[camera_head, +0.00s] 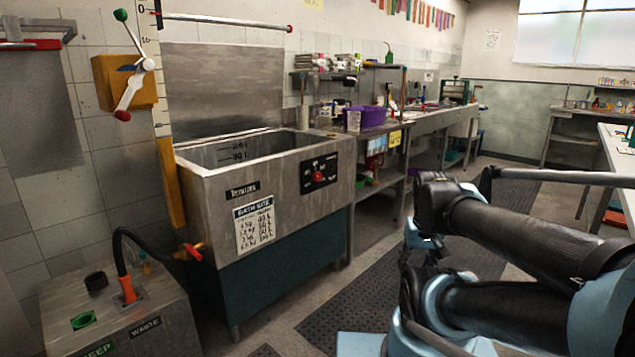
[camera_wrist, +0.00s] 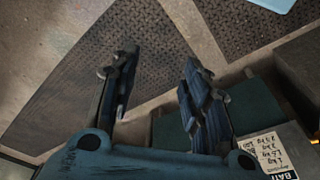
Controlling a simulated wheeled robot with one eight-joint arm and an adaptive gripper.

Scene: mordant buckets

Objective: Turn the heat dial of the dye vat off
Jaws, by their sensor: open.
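The dye vat (camera_head: 285,200) is a grey metal tub on a dark green base, left of centre in the head view. Its heat dial (camera_head: 318,177) is a red knob on a black plate on the front face, with small marks around it. I cannot read its setting. In the wrist view my gripper (camera_wrist: 158,72) is open and empty, pointing down over the floor. The vat's base and part of its white label (camera_wrist: 268,155) show at the lower right there; the dial is out of that view. My gripper is apart from the vat.
A grey box (camera_head: 120,310) with a hose and a red valve stands left of the vat. A lever with red and green ends (camera_head: 130,80) is on the wall. A bench with a purple bin (camera_head: 366,118) stands beyond the vat. A dark floor mat (camera_head: 365,295) lies in front.

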